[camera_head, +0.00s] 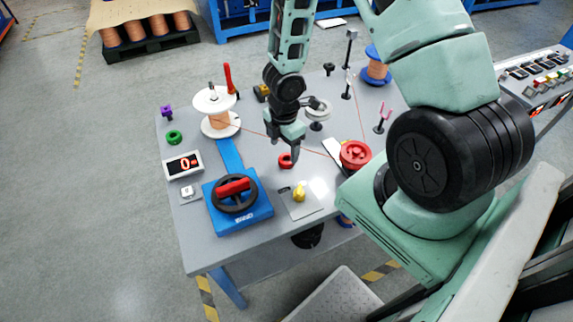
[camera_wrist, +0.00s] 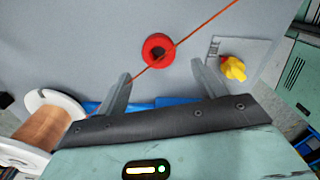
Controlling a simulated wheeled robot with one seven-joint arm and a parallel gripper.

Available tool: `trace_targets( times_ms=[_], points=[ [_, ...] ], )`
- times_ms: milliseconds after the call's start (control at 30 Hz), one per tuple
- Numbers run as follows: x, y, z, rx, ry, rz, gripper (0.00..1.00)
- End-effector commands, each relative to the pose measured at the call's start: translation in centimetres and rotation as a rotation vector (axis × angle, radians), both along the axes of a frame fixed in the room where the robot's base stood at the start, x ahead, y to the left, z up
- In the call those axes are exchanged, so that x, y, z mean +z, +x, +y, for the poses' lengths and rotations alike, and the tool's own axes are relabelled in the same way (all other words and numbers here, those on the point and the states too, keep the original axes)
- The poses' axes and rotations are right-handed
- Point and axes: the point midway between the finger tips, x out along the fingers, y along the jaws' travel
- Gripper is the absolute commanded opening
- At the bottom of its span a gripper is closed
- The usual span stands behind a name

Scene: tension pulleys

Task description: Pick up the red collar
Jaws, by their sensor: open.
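The red collar (camera_head: 286,160) is a small red ring lying on the grey table in the head view. In the wrist view the red collar (camera_wrist: 153,57) lies flat, with its dark hole facing up, beyond the fingertips and roughly midway between them. An orange wire passes across or just above it; I cannot tell which. My gripper (camera_head: 295,150) is above the table close to the collar, pointing down. In the wrist view my gripper (camera_wrist: 160,82) has its two grey fingers wide apart with nothing between them.
A yellow knob on a plate (camera_head: 299,193) stands near the collar. A white spool (camera_head: 214,105) of copper wire is at the left. A blue hand-wheel unit (camera_head: 237,202) is at the front. A red pulley wheel (camera_head: 355,154) is at the right. A green ring (camera_head: 174,137) lies far left.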

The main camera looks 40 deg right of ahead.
Motion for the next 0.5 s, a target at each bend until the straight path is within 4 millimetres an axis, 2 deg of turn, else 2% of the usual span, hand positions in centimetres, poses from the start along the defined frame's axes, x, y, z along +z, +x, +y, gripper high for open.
trace_targets(
  times_ms=[300,500],
  points=[
    [-4.5,-0.1,-0.5,-0.001,0.001,0.003,0.69],
    [-5.2,0.0,-0.5,0.0,-0.001,0.0,0.69]
  ],
)
